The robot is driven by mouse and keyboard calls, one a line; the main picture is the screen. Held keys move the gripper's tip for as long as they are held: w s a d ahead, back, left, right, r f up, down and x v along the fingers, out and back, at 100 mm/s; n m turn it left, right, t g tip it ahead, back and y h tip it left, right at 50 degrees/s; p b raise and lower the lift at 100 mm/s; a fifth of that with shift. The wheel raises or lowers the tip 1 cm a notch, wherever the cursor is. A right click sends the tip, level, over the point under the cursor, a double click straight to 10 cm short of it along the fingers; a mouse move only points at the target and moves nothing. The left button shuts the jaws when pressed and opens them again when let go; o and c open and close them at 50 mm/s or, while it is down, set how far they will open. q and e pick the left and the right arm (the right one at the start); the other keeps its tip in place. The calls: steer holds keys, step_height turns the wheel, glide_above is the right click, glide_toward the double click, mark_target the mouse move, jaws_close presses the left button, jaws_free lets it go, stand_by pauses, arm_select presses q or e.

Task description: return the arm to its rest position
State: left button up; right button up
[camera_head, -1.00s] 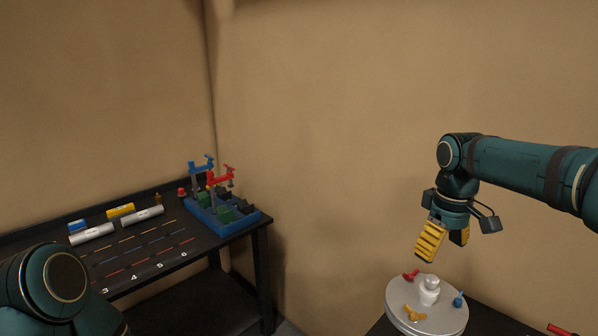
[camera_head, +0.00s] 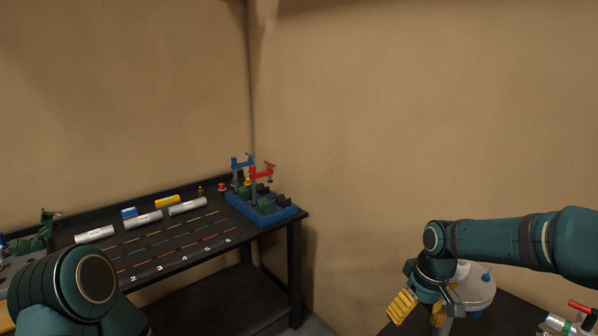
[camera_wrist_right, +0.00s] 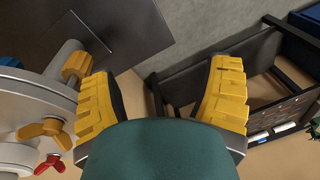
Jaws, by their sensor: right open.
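My right arm comes in from the right edge in the head view. Its gripper (camera_head: 420,310) has yellow ridged fingers and hangs low, in front of the left part of a round light-grey turntable (camera_head: 478,295). In the right wrist view the gripper (camera_wrist_right: 160,100) shows its two yellow fingers wide apart with nothing between them. The turntable (camera_wrist_right: 25,90) is at the left there, beside the left finger. Of my left arm only a dark green rounded joint shows at the lower left of the head view. Its gripper does not show clearly.
A black workbench (camera_head: 222,257) stands at the left with white cylinders (camera_head: 143,219) and a blue fixture with red and blue clamps (camera_head: 265,208). A blue knob (camera_head: 487,274) is on the turntable. Red and silver parts (camera_head: 580,318) lie at the lower right.

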steer(key=s+a+f+m+b, duration=0.1)
steer(key=s+a+f+m, duration=0.1)
steer(key=s+a+f, duration=0.3)
steer(key=s+a+f+m+t+y+b, duration=0.1)
steer(key=s+a+f, duration=0.3)
steer(key=f, duration=1)
steer(key=s+a+f+m+y+b, duration=0.1)
steer(key=s+a+f+m, duration=0.2)
steer(key=s+f, duration=0.7)
steer(key=a, duration=0.2)
steer(key=shift+a+f+t+b, duration=0.25)
steer(key=shift+a+t+b, duration=0.05)
steer(key=shift+a, duration=0.05)
steer(key=shift+s, duration=0.1)
